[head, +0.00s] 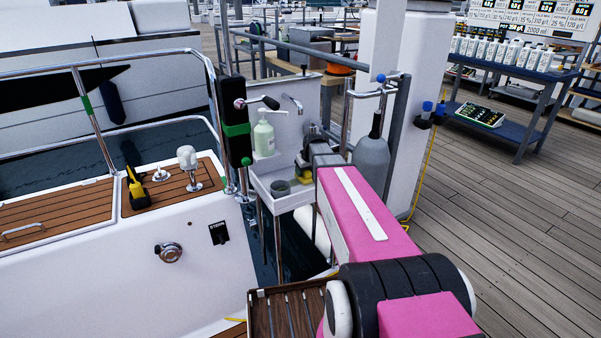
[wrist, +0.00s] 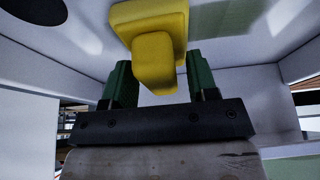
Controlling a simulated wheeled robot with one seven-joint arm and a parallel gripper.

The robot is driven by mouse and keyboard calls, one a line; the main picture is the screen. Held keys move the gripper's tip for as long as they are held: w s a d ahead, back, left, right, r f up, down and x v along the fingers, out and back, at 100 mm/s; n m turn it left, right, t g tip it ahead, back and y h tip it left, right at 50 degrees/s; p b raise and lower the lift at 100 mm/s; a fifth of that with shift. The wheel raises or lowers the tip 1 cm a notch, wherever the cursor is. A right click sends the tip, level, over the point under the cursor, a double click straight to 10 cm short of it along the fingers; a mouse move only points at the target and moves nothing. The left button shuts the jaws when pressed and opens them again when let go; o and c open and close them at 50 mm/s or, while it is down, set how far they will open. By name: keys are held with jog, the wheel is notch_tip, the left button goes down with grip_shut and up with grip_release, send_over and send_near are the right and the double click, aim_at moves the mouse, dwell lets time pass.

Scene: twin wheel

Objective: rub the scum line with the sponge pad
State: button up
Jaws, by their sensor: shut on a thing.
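My gripper (wrist: 160,75) has green fingers shut on the yellow block-shaped grip of the sponge pad (wrist: 153,28). The wider yellow pad is at the top of the wrist view, close to a pale surface; I cannot tell whether they touch. In the head view the sponge pad (head: 303,172) is a small yellow patch under my gripper (head: 304,163), at the right side of the white sink (head: 282,204). My arm partly hides that side. A grey-green patch (wrist: 217,42) shows beside the pad in the wrist view; I cannot tell whether it is the scum line.
The white boat (head: 130,240) is left; open deck (head: 480,230) lies right.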

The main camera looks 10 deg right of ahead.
jog(key=d, duration=0.1)
jog(key=w+d, duration=0.1)
jog(key=d, duration=0.1)
jog(key=shift+w+d, duration=0.1)
jog(key=shift+d, duration=0.2)
jog(key=shift+a, duration=0.1)
jog(key=shift+s+a, duration=0.35)
jog(key=shift+a, duration=0.6)
jog(key=shift+s+a, duration=0.3)
jog(key=shift+a, duration=0.65)
jog(key=shift+s+a, duration=0.35)
jog(key=shift+a, duration=0.6)
jog(key=shift+s+a, duration=0.3)
jog(key=shift+a, duration=0.65)
jog(key=shift+s+a, duration=0.3)
jog(key=shift+a, duration=0.65)
jog(key=shift+s+a, duration=0.3)
jog(key=shift+a, duration=0.65)
jog(key=shift+w+d, duration=0.1)
jog(key=shift+d, duration=0.05)
jog(key=shift+w+d, duration=0.3)
jog(key=shift+d, duration=0.6)
jog(key=shift+w+d, duration=0.25)
jog(key=shift+d, duration=0.7)
jog(key=shift+w+d, duration=0.3)
jog(key=shift+d, duration=0.6)
